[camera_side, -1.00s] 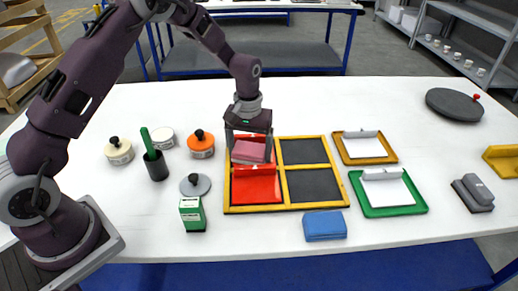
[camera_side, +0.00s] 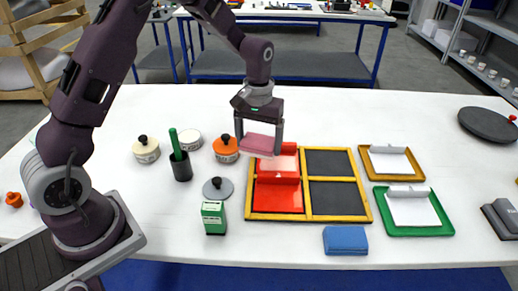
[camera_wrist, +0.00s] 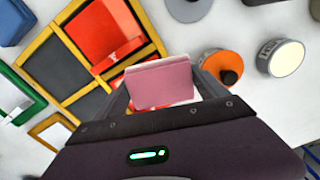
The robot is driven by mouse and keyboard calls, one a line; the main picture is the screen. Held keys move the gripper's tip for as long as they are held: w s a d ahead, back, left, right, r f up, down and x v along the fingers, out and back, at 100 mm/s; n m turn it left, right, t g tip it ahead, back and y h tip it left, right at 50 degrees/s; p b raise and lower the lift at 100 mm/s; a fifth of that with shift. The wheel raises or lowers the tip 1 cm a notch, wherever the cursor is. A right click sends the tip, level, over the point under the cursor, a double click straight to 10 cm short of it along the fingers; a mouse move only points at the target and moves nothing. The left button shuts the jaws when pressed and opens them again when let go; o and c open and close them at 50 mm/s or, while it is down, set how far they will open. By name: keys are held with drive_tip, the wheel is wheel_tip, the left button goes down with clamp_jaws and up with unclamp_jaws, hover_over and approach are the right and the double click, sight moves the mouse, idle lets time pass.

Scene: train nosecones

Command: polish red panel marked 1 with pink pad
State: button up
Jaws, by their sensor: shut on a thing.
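My gripper (camera_side: 259,143) is shut on the pink pad (camera_side: 259,146) and holds it at the upper left edge of the yellow frame (camera_side: 249,203). In the wrist view the pink pad (camera_wrist: 163,84) sits between the fingers. The frame has two red panels on its left and two dark panels on its right. The near red panel (camera_side: 279,198) is plain red. The far red panel (camera_side: 286,165) shows a pale pinkish area and is partly hidden by the pad in the wrist view. I cannot read a number on either panel. Whether the pad touches anything is unclear.
Left of the frame stand an orange-lidded jar (camera_side: 226,149), cream jars (camera_side: 146,150), a dark cup (camera_side: 181,167), a grey disc (camera_side: 217,189) and a green box (camera_side: 213,217). A blue block (camera_side: 345,240) lies in front. Orange and green clipboards (camera_side: 413,211) lie right.

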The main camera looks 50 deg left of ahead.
drive_tip(key=shift+r, duration=1.35)
